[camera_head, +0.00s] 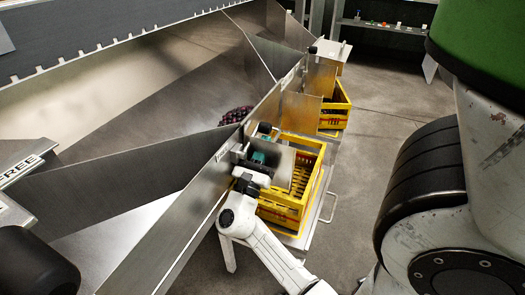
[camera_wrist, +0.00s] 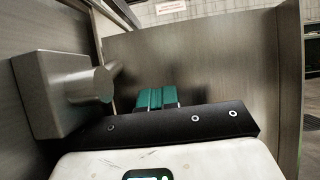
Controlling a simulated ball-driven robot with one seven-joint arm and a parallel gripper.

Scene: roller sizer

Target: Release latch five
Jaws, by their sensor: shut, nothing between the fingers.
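My gripper (camera_wrist: 157,98) has two teal fingers pressed together with nothing between them. In the wrist view, a grey metal block with a round stub, apparently the latch (camera_wrist: 92,86), stands just left of the fingers. The fingers look apart from the stub, though contact is hard to judge. A flat metal plate (camera_wrist: 205,60) fills the view ahead. In the head view my gripper (camera_head: 259,158) is at the outer wall of the metal chutes, above the near yellow crate. I cannot read a latch number.
The near yellow crate (camera_head: 319,172) stands on a low metal stand beside the chutes. A second yellow crate (camera_head: 342,113) stands farther back. Dark round fruit (camera_head: 236,115) lies in one chute. A sign reading FREE (camera_head: 18,170) is at the left. The floor (camera_head: 375,125) on the right is clear.

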